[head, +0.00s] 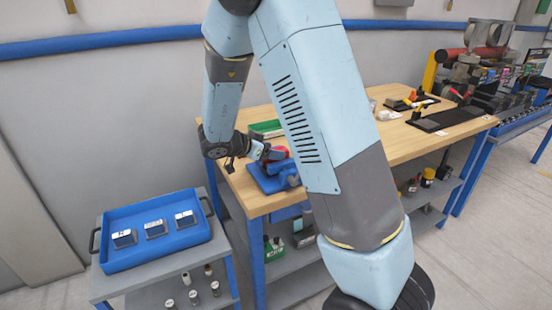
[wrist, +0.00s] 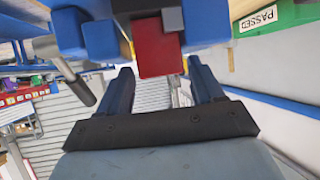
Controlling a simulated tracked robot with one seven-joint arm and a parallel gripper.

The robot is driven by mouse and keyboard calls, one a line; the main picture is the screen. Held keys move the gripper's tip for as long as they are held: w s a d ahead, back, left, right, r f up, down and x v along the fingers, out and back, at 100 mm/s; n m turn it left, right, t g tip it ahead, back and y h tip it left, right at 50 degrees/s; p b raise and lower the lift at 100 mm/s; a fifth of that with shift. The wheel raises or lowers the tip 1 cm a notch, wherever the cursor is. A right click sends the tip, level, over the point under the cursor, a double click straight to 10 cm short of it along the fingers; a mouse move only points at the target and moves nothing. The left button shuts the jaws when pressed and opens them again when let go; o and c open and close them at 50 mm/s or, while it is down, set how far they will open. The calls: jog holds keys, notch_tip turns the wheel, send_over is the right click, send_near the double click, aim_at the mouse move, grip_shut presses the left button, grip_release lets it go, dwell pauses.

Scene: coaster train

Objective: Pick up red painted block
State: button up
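The red painted block (wrist: 158,55) is held in a blue fixture (wrist: 205,20) that looks like a vise, with a small grey piece in front of the block. In the head view the block (head: 279,152) shows as a small red patch above the blue fixture (head: 270,178) on the wooden bench, partly hidden by my gripper. My gripper (wrist: 160,72) is open, its two dark blue fingers pointing at the block. The fingertips lie to either side of the block's near end, with visible gaps. In the head view my gripper (head: 270,152) is at the fixture's left.
A green tray (head: 266,127) lies behind the fixture; its PASSED label (wrist: 258,20) shows in the wrist view. A blue tray (head: 120,260) with several grey blocks stands on a cart at left. My arm hides the bench's middle. Tools (head: 420,108) lie farther right.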

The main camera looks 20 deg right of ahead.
jog(key=c, duration=1.1)
